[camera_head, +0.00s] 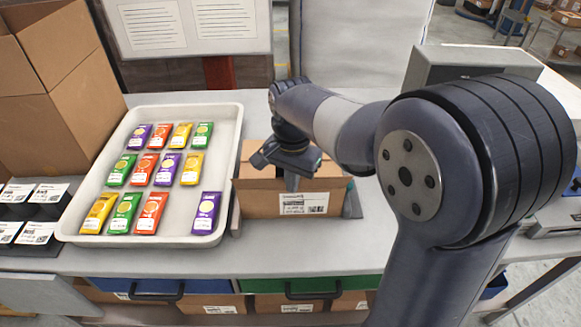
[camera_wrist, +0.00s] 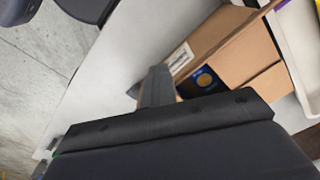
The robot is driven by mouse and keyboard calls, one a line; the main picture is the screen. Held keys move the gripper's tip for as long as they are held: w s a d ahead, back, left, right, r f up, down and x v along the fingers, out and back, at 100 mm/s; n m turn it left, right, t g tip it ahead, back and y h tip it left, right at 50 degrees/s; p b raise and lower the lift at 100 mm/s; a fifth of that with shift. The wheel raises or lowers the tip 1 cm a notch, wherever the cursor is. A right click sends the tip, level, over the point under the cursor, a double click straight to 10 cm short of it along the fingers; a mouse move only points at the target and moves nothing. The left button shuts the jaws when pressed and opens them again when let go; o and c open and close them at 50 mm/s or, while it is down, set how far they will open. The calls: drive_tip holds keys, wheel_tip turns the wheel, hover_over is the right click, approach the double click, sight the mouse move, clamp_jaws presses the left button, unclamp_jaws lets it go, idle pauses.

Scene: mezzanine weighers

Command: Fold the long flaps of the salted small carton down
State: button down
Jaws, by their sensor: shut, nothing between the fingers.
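The small carton (camera_head: 262,204) is an open brown box with a white label on its near side, standing on the bench right of the tray. My gripper (camera_head: 291,184) is over the carton's near side, fingers pointing down, shut and empty. It hides part of the top. In the wrist view the shut fingers (camera_wrist: 156,86) are beside the carton (camera_wrist: 235,42), close to its labelled side; contact cannot be told. A dark blue packet (camera_wrist: 207,78) with a yellow disc shows inside. Brown flap panels show around the opening, but each flap's exact angle is unclear.
A white tray (camera_head: 228,128) with rows of coloured packets lies close to the carton's left. A large brown box (camera_head: 60,85) stands at the far left. Labelled black bins (camera_head: 40,205) sit at the left edge. A grey machine (camera_head: 460,62) stands at the back right.

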drive_tip(key=shift+w+d+r+p, duration=0.1)
drive_tip(key=shift+w+p, duration=0.25)
drive_tip(key=shift+w, duration=0.7)
drive_tip(key=shift+w+d+r+p, duration=0.15)
drive_tip(key=shift+w+p, duration=0.5)
drive_tip(key=shift+w, duration=0.45)
drive_tip(key=shift+w+a+r+p, duration=0.15)
drive_tip(key=shift+w+p, duration=0.5)
drive_tip(key=shift+w, duration=0.55)
drive_tip(key=w, duration=0.1)
drive_tip(key=w+p, duration=0.1)
drive_tip(key=w, duration=0.1)
drive_tip(key=shift+w+d+f, duration=0.1)
drive_tip(key=shift+f, duration=0.2)
